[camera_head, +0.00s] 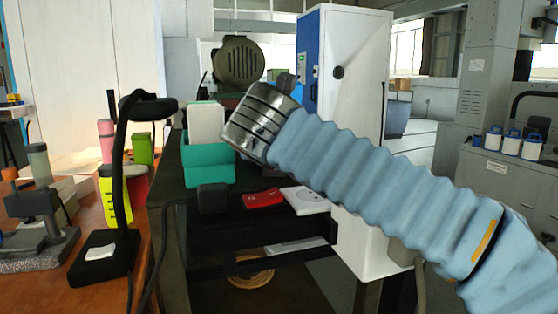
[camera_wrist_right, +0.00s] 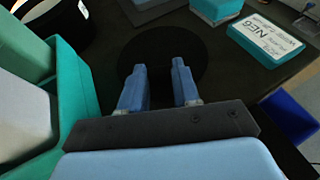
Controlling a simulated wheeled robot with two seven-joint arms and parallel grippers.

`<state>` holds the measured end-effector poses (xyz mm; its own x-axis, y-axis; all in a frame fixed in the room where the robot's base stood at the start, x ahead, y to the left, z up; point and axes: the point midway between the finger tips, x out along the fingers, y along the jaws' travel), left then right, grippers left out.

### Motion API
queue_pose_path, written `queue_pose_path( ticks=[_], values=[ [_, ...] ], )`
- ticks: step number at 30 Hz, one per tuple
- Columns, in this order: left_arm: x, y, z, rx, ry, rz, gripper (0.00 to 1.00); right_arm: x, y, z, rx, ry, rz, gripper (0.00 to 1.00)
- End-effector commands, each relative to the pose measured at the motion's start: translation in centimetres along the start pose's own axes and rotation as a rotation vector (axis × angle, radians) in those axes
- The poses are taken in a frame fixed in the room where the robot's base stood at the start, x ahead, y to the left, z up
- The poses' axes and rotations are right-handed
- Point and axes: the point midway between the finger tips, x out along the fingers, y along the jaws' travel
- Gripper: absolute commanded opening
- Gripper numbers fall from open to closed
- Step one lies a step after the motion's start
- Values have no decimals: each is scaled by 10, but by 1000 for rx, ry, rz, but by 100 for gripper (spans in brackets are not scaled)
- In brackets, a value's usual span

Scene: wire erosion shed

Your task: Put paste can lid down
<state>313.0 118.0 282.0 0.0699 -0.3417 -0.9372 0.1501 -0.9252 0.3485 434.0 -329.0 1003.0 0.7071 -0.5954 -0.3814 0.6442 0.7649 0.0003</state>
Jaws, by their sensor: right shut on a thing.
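The paste can lid seems to be the flat black disc (camera_wrist_right: 160,48) in the right wrist view. My right gripper (camera_wrist_right: 159,68) has its two blue fingers shut on it, with a gap between the fingertips. The disc is close to the dark surface beneath, and I cannot tell whether it touches. In the head view my right arm reaches in from the right in a pale blue sleeve, and its gripper and the lid are hidden. A white round can (camera_wrist_right: 78,8) with a dark inside, partly cut off, stands at the upper left of the wrist view. My left gripper is not in view.
A teal bin (camera_head: 208,160) stands left of my right arm's end; its wall (camera_wrist_right: 78,90) is close beside the gripper. A labelled box (camera_wrist_right: 265,40) lies to the right. A red item (camera_head: 263,198) and a white item (camera_head: 306,199) lie on the dark bench.

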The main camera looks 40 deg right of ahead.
Motion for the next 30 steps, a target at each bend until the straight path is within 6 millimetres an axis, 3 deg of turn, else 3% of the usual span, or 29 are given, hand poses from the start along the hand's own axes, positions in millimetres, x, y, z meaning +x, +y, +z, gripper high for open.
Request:
queue_pose_path(
  ticks=[10, 11, 16, 26, 30],
  values=[
    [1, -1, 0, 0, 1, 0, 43, 1, 0, -3, -1, -1, 1, 0],
    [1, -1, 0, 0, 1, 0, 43, 2, 0, -3, -1, 0, 1, 33],
    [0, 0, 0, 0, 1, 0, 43, 1, 0, -2, -1, 0, 1, 57],
    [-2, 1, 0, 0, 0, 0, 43, -1, 0, 2, 0, -1, 1, 57],
    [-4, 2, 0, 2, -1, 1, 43, -22, 0, 2, -1, -2, 3, 57]
  ],
)
